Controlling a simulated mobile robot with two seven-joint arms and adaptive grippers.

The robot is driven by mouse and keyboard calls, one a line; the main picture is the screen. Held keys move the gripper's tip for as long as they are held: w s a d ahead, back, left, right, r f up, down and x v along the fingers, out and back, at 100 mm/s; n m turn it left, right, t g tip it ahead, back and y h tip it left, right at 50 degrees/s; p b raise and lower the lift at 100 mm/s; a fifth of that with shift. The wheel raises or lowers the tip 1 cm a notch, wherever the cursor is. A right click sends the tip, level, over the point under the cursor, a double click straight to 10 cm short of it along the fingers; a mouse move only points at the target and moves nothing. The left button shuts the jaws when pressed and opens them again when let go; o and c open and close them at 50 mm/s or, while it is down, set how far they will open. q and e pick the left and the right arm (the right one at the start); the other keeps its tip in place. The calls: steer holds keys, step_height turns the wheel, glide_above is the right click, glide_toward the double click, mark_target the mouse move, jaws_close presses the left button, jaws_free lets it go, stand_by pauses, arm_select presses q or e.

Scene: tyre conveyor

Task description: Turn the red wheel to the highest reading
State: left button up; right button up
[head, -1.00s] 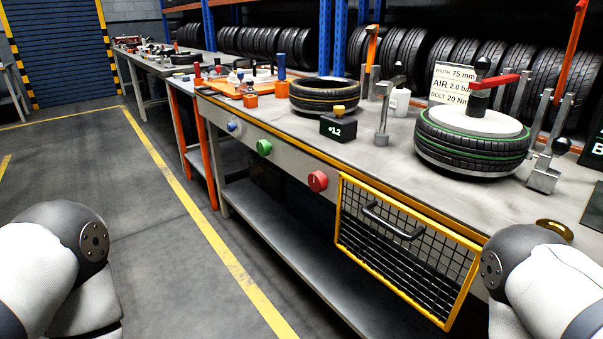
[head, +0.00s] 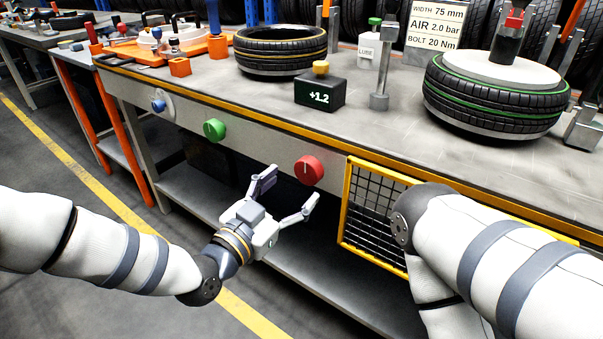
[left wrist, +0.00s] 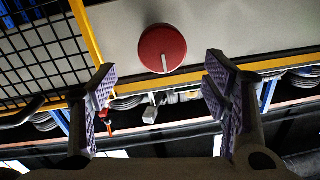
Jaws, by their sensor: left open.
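The red wheel (head: 309,170) is a round knob with a pale line, on the front panel of the bench. In the left wrist view the red wheel (left wrist: 162,48) sits ahead of the fingers, with its pale line toward the bottom of the picture. My left gripper (head: 290,194) is open and empty, just in front of and a little below the wheel, not touching it. In the left wrist view its fingers (left wrist: 162,86) are spread on either side. My right arm comes in from the right; its gripper is out of view. A black display (head: 319,92) on the bench reads +1.2.
A green knob (head: 214,129) and a blue knob (head: 158,105) are to the left on the same panel. A yellow-framed mesh guard (head: 346,215) is close on the right. Tyres (head: 494,92) and a sign (head: 434,30) stand on the bench. Floor at left is clear.

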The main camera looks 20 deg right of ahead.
arm_select(q)
steer(key=x, duration=0.3)
steer(key=b+x, duration=0.1)
steer(key=x, duration=0.1)
steer(key=shift+w+f, duration=0.1)
steer(key=shift+f, duration=0.15)
steer(key=shift+w+d+r, duration=0.15)
steer(key=shift+w+d, duration=0.25)
steer(key=c, duration=1.2)
steer(key=shift+o, duration=0.2)
steer(key=shift+n+b, duration=0.3)
steer(key=shift+n, duration=0.6)
steer(key=o, duration=1.2)
steer(key=shift+c, duration=0.2)
arm_select(e)
steer(key=shift+s+f+g, duration=0.3)
steer(key=shift+s+f, duration=0.3)
steer(key=shift+f, duration=0.3)
arm_select(q)
glide_toward(305, 174)
steer(key=shift+v, duration=1.15)
